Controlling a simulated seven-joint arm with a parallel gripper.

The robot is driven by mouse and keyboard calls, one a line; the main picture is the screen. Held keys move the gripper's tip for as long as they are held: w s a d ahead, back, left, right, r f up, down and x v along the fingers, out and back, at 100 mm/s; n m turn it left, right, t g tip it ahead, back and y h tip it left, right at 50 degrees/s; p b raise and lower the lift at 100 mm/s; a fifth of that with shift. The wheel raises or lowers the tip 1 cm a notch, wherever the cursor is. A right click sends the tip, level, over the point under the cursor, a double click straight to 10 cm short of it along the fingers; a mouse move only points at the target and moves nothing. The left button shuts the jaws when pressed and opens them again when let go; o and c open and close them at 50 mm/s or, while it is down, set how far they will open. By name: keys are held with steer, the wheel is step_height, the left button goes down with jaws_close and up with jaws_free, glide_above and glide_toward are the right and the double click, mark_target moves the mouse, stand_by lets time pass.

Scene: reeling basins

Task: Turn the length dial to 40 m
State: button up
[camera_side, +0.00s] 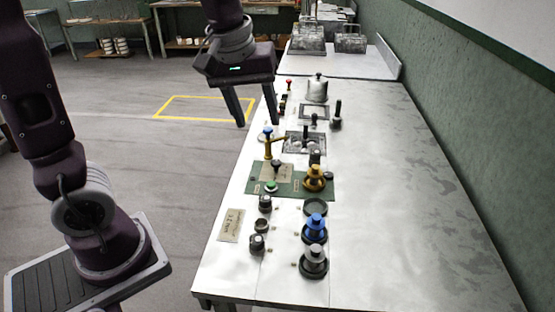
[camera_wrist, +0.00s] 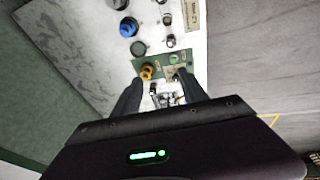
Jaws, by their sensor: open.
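My gripper (camera_side: 252,122) is open and empty, held above the left edge of the bench. In the wrist view its two fingers (camera_wrist: 158,76) frame the green plate's edge and small parts beyond it. Several small dark, pale-topped knobs stand near the bench's left edge, including one (camera_side: 265,203), which also shows in the wrist view (camera_wrist: 170,40), and a nearer one (camera_side: 257,243). A label card (camera_side: 230,225) lies beside them; its writing is too small to read. I cannot tell which knob is the length dial, nor its setting. The gripper touches none of these.
A blue knob (camera_side: 314,229) and a grey-topped knob (camera_side: 313,262) stand nearer. The bench's right side (camera_side: 400,190) is clear.

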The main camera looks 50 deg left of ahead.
steer(key=w+a+f+n+g, duration=0.1)
steer(key=w+a+f+n, duration=0.2)
steer(key=w+f, duration=0.25)
steer(key=n+g+y, duration=0.2)
steer(key=n+y, duration=0.2)
steer(key=n, duration=0.2)
glide_toward(276, 162)
steer(key=f, duration=0.2)
steer(key=x, duration=0.6)
steer(key=shift+w+a, duration=0.1)
steer(key=shift+a, duration=0.35)
jaws_close()
